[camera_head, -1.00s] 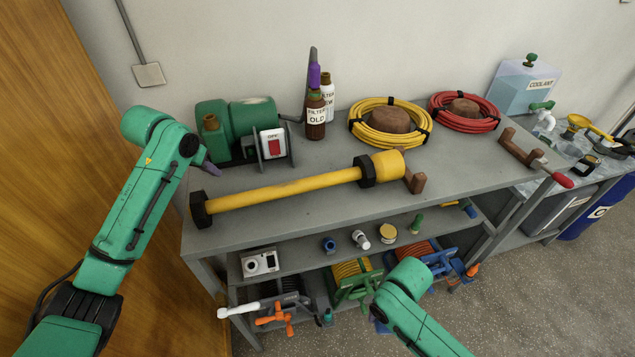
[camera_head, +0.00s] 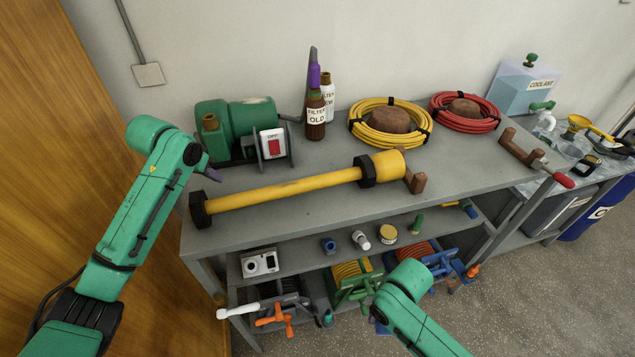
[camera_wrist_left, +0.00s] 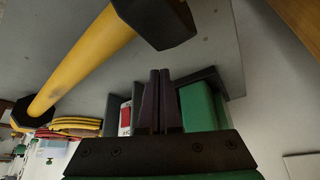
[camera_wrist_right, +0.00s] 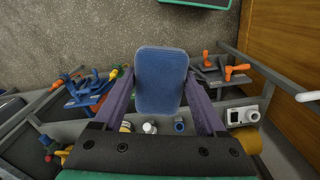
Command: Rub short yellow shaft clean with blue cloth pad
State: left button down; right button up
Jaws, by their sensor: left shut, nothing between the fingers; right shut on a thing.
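A yellow shaft (camera_head: 290,187) with black hexagonal collars and a thicker yellow end lies along the front of the grey bench top. It crosses the upper left of the left wrist view (camera_wrist_left: 85,62). My left gripper (camera_head: 214,175) is shut and empty above the bench, just behind the shaft's left end; its closed dark fingers show in the left wrist view (camera_wrist_left: 160,75). My right gripper (camera_wrist_right: 159,78) is shut on the blue cloth pad (camera_wrist_right: 160,85), held flat between its purple fingers. In the head view my right arm hides that gripper, in front of the shelves.
Behind the shaft stand a green motor with a switch box (camera_head: 272,143), filter bottles (camera_head: 316,115), a yellow hose coil (camera_head: 389,123) and a red one (camera_head: 464,111).

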pick_arm(q)
jog(key=shift+f, duration=0.85)
pick_arm(e)
jog(key=shift+f, duration=0.2)
pick_arm(q)
notch_tip(320, 180, up, 2)
jog(key=shift+r+p, duration=0.25)
jog(key=shift+p, duration=0.4)
pick_arm(e)
jog(key=shift+r, duration=0.8)
pick_arm(q)
jog(key=shift+r, duration=0.35)
pick_arm(e)
jog(key=shift+f, duration=0.15)
pick_arm(q)
notch_tip(320, 180, up, 3)
jog(key=shift+f, duration=0.1)
